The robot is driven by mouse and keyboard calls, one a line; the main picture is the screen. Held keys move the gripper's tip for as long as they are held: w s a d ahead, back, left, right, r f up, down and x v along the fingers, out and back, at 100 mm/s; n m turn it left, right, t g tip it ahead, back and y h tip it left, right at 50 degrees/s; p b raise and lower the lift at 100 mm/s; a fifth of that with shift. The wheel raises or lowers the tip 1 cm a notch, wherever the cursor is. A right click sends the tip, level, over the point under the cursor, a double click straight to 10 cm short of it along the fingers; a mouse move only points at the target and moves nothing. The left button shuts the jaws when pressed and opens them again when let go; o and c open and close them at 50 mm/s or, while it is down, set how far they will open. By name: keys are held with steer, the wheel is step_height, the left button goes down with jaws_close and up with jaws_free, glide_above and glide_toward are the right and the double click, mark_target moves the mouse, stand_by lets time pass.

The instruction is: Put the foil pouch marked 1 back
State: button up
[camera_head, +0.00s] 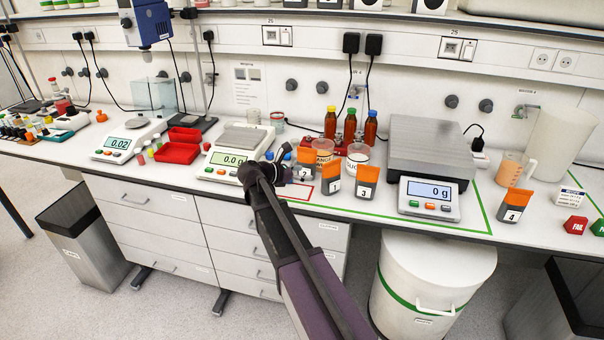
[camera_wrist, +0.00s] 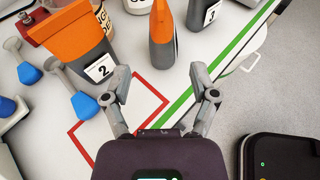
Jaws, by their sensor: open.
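An orange-topped grey foil pouch (camera_head: 332,171) stands upright near the bench's front edge. I take it to be pouch 1; its mark is too small to read surely. In the wrist view this pouch (camera_wrist: 162,38) is seen edge-on, its label hidden. My gripper (camera_wrist: 161,72) is open and empty, its fingertips apart at either side of the pouch's near end. In the head view my gripper (camera_head: 281,168) is left of it. A red outlined rectangle (camera_head: 298,190) on the bench also shows bare under my gripper in the wrist view (camera_wrist: 140,103).
Pouch 2 (camera_wrist: 80,48) stands close to my gripper's left finger. Pouch 3 (camera_head: 367,181) stands right of the middle pouch, pouch 4 (camera_head: 518,205) farther right. Blue-ended tools (camera_wrist: 83,103) lie nearby. Cups, bottles and scales (camera_head: 430,150) crowd the back.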

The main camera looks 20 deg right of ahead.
steer(key=s+a+f+m+g+y, duration=0.1)
steer(key=s+a+f+m+y, duration=0.3)
steer(key=s+m, duration=0.2)
steer(key=s+a+f+m+g+y, duration=0.1)
steer(key=s+a+f+m+y, duration=0.3)
steer(key=s+m, duration=0.3)
steer(key=s+a+f+m+y, duration=0.4)
steer(key=s+m+y, duration=0.2)
steer(key=s, duration=0.5)
steer(key=shift+f+m+g, duration=0.2)
steer(key=shift+m+g, duration=0.2)
steer(key=shift+m, duration=0.2)
